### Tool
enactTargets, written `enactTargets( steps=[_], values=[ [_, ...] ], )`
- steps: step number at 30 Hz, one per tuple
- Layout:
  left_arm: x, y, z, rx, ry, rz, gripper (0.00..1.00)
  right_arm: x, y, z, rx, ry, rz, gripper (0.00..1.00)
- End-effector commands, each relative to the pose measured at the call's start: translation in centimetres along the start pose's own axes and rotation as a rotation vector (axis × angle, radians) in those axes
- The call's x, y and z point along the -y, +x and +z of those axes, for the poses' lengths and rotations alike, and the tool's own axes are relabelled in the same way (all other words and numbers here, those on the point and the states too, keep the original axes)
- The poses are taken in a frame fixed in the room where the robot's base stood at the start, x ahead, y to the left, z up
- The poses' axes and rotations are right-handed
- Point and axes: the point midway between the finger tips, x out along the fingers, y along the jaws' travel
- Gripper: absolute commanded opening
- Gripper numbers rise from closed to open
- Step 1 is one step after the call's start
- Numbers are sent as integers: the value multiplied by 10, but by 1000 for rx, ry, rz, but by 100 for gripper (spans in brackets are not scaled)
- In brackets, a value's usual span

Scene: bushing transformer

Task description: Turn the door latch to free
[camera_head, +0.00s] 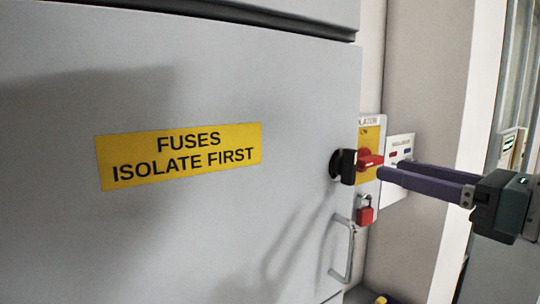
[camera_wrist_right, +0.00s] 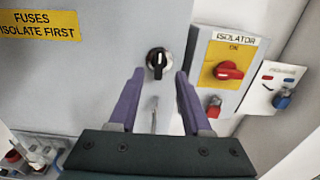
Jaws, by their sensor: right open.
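The door latch (camera_head: 343,166) is a black knob on the right edge of the grey cabinet door (camera_head: 250,220). In the right wrist view the latch (camera_wrist_right: 157,62) shows a round base and a grip bar standing roughly upright with a pale mark. My right gripper (camera_head: 387,172) comes in from the right with its purple fingers apart and empty. Its tips are short of the latch, to its right in the head view. In the right wrist view the latch appears just beyond and between the fingertips (camera_wrist_right: 160,74). My left gripper is not in view.
A yellow isolator panel with a red switch (camera_head: 369,161) and a red padlock (camera_head: 365,212) is beside the door. A metal door handle (camera_head: 342,252) is below the latch. A white panel (camera_head: 397,165) is behind my right fingers. A yellow label (camera_head: 180,155) reads "FUSES ISOLATE FIRST".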

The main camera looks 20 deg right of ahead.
Motion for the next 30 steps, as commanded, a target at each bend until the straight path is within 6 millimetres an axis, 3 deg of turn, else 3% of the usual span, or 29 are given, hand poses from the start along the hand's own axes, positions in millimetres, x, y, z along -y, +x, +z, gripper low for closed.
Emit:
enactTargets(
  steps=[9, 15, 27, 30],
  values=[
    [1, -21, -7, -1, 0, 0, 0, 0, 51, 4, 4, 4, -1, 49],
    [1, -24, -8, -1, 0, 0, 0, 0, 71, 2, 3, 4, -2, 49],
    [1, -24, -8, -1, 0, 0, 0, -1, 77, 0, 1, 4, 0, 49],
    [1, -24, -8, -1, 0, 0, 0, 0, 77, 0, 1, 5, 0, 38]
  ],
)
